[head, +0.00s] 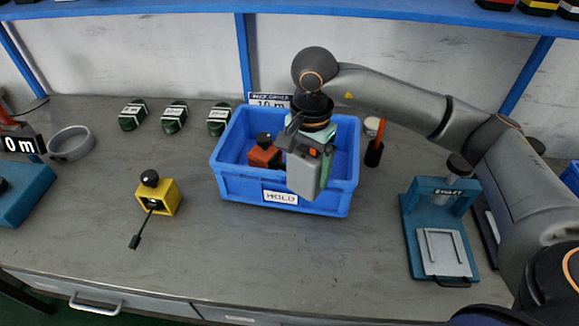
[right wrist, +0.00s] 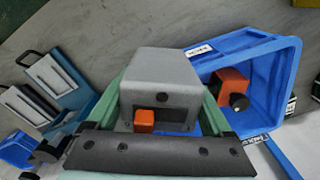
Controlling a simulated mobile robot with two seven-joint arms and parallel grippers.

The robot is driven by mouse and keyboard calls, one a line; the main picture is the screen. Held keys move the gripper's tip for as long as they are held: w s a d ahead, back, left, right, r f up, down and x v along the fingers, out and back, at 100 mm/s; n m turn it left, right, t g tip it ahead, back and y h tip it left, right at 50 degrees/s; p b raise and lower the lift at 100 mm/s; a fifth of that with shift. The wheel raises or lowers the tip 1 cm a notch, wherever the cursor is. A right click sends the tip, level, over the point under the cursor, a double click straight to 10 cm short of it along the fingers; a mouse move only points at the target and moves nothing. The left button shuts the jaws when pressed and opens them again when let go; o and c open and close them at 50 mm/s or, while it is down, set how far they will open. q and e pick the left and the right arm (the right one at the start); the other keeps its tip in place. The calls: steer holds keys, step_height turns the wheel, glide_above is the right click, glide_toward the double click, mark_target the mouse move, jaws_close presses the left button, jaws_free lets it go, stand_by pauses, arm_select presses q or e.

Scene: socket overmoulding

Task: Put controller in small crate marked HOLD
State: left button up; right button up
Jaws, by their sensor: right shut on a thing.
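The controller is a grey box (head: 303,171) with a small orange part; in the right wrist view the grey box (right wrist: 160,75) fills the middle. My right gripper (head: 314,165) is shut on it, with green fingers on both of its sides. The small blue crate (head: 232,189) has a white HOLD label on its front wall. The controller overlaps the crate's front right wall in the head view, seemingly held above it. In the right wrist view the crate (right wrist: 284,62) lies to the right of the controller. My left gripper is not in view.
An orange-red block with a black knob (head: 263,155) is inside the crate, on the left. A yellow block (head: 168,196) with a cable stands left of the crate. A teal press (head: 438,230) stands to the right. Several dark green pieces (head: 174,117) lie behind. The front bench is clear.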

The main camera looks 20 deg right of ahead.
steer(key=w+m, duration=0.1)
steer(key=m, duration=0.1)
steer(key=w+d+m, duration=0.1)
steer(key=m, duration=0.2)
steer(key=w+d+r+m, duration=0.1)
steer(key=m, duration=0.1)
steer(key=shift+w+d, duration=0.1)
steer(key=shift+w, duration=0.05)
steer(key=w+d+f+m, duration=0.1)
steer(key=w+d+m, duration=0.4)
steer(key=m, duration=1.1)
steer(key=shift+w+d+f+m+b, duration=0.35)
steer(key=shift+f+m, duration=0.95)
steer(key=shift+f, duration=1.15)
steer(key=shift+w+d+f+m+b, duration=0.15)
steer(key=shift+d+f+m+b, duration=0.4)
steer(key=shift+f+m, duration=1.3)
steer(key=shift+w+d+f+m+b, duration=0.25)
steer(key=shift+d+f+m, duration=0.45)
steer(key=shift+f, duration=2.3)
steer(key=shift+a+f, duration=0.1)
steer(key=o, duration=1.2)
steer(key=shift+o, duration=0.2)
